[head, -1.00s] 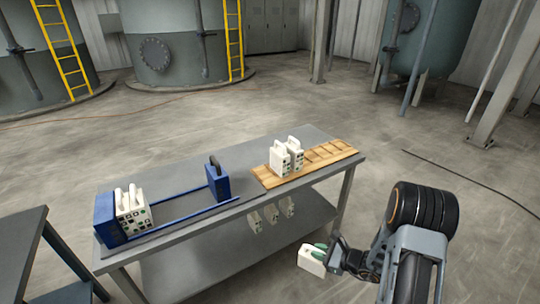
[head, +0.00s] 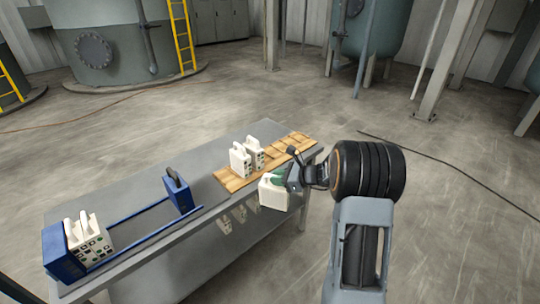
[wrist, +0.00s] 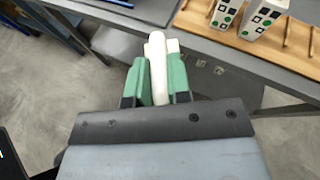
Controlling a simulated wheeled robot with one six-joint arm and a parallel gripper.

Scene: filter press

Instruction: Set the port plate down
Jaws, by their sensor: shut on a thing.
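My gripper (head: 288,178) is shut on the white handle of a white port plate (head: 273,194). In the head view the plate hangs in front of the table's near edge, by the wooden rack. In the wrist view the green fingers (wrist: 158,85) stand on both sides of the white handle (wrist: 158,62); the plate's body is mostly hidden below. The slatted wooden rack (head: 233,182) lies at the right end of the table (head: 205,232). Two white plates (head: 240,160) with upright handles stand on the rack's left part.
A blue press frame (head: 62,255) with two rails stands at the table's left, with several white plates at its left end. A blue end plate (head: 178,194) stands upright on the rails. The rack's right part is bare.

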